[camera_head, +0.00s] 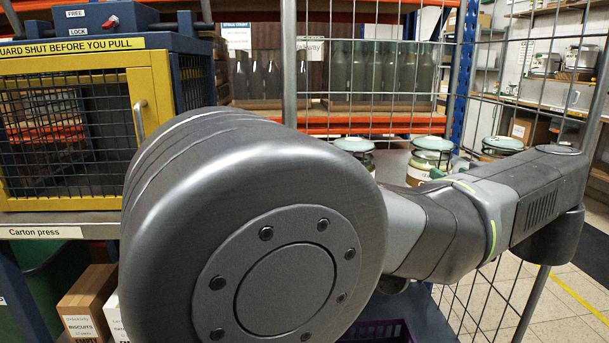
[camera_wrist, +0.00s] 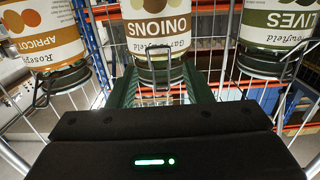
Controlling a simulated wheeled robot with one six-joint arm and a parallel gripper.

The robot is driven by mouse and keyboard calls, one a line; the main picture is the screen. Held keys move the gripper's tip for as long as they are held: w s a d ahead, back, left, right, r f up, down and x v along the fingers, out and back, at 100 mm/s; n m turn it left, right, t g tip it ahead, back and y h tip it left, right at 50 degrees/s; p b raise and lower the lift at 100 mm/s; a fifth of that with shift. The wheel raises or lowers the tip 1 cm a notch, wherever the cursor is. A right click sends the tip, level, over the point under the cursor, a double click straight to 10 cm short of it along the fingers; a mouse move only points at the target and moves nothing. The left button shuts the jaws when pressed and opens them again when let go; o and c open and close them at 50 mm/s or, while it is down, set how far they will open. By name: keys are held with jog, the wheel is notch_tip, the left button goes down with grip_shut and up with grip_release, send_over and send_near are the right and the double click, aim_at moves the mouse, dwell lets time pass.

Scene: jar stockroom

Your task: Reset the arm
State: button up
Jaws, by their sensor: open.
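My gripper (camera_wrist: 160,92) is open in the wrist view, with its two dark green fingers apart and pointing at a jar labelled onions (camera_wrist: 158,35). The fingers lie near this jar's wire clasp; I cannot tell whether they touch it. A jar labelled apricot (camera_wrist: 45,35) is at the left and a jar labelled olives (camera_wrist: 280,28) at the right; all three appear upside down in this view. In the head view, my arm fills the middle and my gripper cannot be made out clearly. Three lidded glass jars (camera_head: 432,152) show behind the arm.
A carton press with a yellow mesh guard (camera_head: 140,90) stands at the left. Wire mesh (camera_head: 375,20) rises behind the arm, with bottles (camera_head: 365,75) on an orange-beamed rack beyond. A purple crate (camera_head: 385,332) and cardboard boxes (camera_head: 88,300) are low down. Floor shows at right.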

notch_tip(320, 180, up, 2)
jog(key=g+p, duration=0.3)
jog(key=p, duration=0.3)
jog(key=shift+r+g+p, duration=0.15)
jog(key=shift+g+p, duration=0.15)
jog(key=shift+p, duration=0.05)
jog(key=g+p, duration=0.1)
jog(key=p, duration=0.3)
jog(key=r+g+p, duration=0.1)
jog(key=p, duration=0.3)
jog(key=shift+w+g, duration=0.2)
jog(key=shift+g, duration=0.1)
jog(key=shift+f+g+p, duration=0.1)
jog(key=shift+g+p, duration=0.2)
jog(key=shift+p, duration=0.9)
jog(key=shift+a, duration=0.1)
